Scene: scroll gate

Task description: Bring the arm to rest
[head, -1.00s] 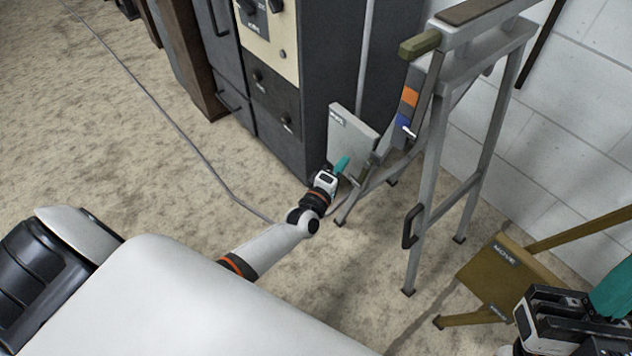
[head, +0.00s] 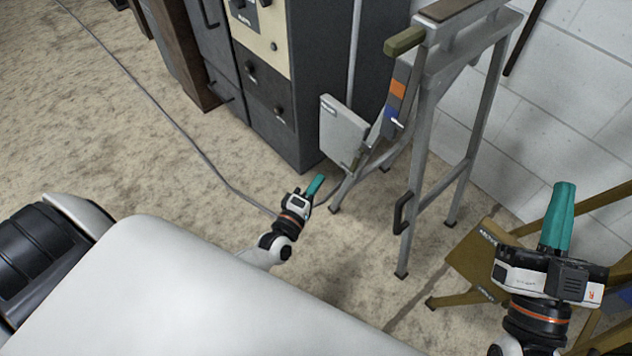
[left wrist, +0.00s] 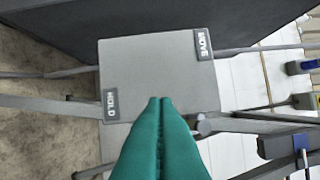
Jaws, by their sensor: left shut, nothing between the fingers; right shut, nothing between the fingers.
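My left gripper (head: 316,182) is at the middle of the head view, low over the floor, with its teal fingers together and empty. In the left wrist view its fingers (left wrist: 158,104) are closed side by side in front of a grey panel (left wrist: 155,65) labelled MOVE and HOLD. The grey panel (head: 341,130) stands apart from the fingertips in the head view. My right gripper (head: 564,190) is at the right, its teal fingers pointing up, shut and empty. It stands in front of an olive panel (head: 478,262), hiding part of its frame.
A grey metal frame (head: 413,190) with a side handle stands between my grippers. It carries a strip with an orange and a blue patch (head: 392,106). Dark cabinets (head: 268,90) stand behind at the left. A cable (head: 180,130) crosses the floor, which is otherwise open at left.

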